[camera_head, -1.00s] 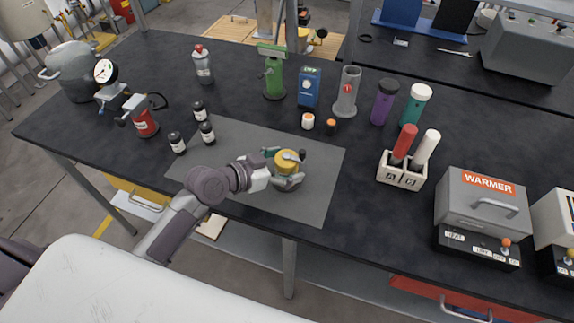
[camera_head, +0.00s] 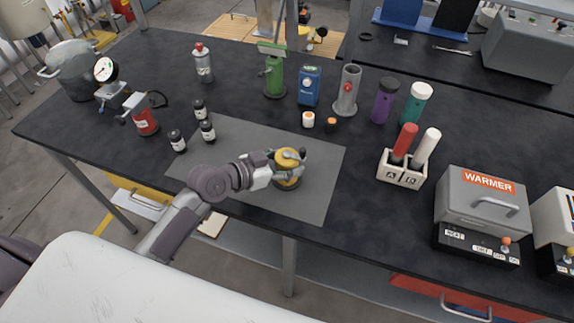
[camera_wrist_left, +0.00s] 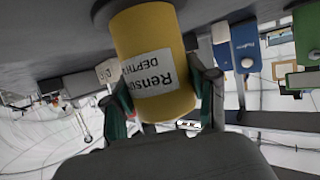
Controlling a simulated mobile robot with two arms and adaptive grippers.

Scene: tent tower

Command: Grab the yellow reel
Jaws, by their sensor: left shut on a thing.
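The yellow reel (camera_head: 287,160) is on the grey mat (camera_head: 240,188), above a dark round base (camera_head: 288,184). In the left wrist view the yellow reel (camera_wrist_left: 155,60) fills the upper middle and carries a white label reading "DEPTH". My left gripper (camera_head: 288,165) is shut on the reel, with a finger on either side. In the left wrist view the fingers of my left gripper (camera_wrist_left: 163,105) flank it, their green pads against it. I cannot tell whether the reel is clear of the base. My right gripper is not in view.
Small dark bottles (camera_head: 208,132) stand at the mat's left. A green device (camera_head: 273,78), a blue box (camera_head: 309,88) and a grey cylinder (camera_head: 347,92) stand behind it. A white rack (camera_head: 402,172) with red and white tubes and a grey warmer (camera_head: 482,208) are to the right.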

